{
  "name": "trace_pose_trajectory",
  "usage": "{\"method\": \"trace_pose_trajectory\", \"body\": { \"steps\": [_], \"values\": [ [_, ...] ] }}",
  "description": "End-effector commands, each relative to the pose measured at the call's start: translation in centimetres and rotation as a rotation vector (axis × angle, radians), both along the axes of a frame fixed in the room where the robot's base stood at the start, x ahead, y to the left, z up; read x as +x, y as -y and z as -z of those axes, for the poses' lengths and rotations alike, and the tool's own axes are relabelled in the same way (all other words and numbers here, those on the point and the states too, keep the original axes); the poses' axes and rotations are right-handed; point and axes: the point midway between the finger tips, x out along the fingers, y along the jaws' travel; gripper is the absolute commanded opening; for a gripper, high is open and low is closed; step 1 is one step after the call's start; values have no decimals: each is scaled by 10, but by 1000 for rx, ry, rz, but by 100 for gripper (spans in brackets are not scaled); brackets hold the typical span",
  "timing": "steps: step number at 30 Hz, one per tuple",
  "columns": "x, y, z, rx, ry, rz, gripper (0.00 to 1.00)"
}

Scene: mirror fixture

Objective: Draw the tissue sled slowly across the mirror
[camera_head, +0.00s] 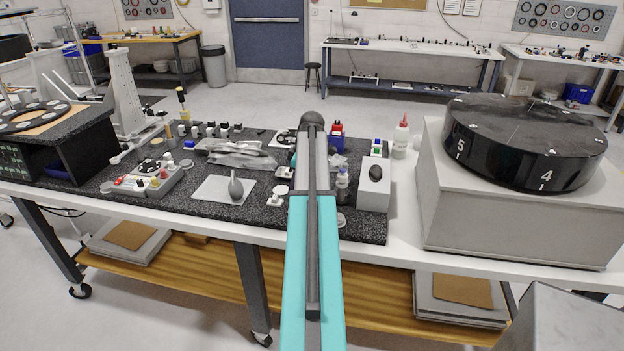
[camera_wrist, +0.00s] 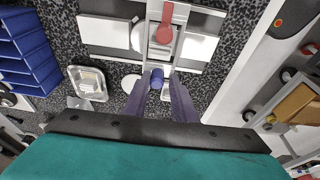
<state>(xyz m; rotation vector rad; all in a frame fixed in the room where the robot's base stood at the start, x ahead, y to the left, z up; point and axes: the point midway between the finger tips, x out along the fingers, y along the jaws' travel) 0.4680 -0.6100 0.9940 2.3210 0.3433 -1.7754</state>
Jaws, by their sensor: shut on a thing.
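In the wrist view, my gripper (camera_wrist: 160,74) has its two dark purple fingers pointing down at the dark speckled worktop. A small blue knob (camera_wrist: 157,79) sits between the fingertips and my gripper is shut on it. White, rounded pieces show on both sides of the fingers; I cannot tell whether they belong to the sled. Just beyond the tips is a pale fixture with a red handle (camera_wrist: 165,24) and flat light panels (camera_wrist: 110,32) on both sides, which may be the mirror. In the head view my own arm hides the gripper and the knob.
A blue slotted rack (camera_wrist: 22,45) and a clear tray (camera_wrist: 88,82) stand left in the wrist view. In the head view, a large black numbered disc (camera_head: 524,140) sits on a box at right. A glue bottle (camera_head: 400,138) and a white block stand nearby.

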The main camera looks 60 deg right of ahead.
Motion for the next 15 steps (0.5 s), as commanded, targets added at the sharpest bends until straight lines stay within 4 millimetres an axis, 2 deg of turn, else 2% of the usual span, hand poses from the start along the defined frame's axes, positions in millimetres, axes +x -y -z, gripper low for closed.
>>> {"method": "trace_pose_trajectory", "body": {
  "steps": [1, 15],
  "values": [
    [-6, -4, 18, 9, -21, 1, 12],
    [-10, -17, 18, 8, -21, 0, 12]
  ]
}}
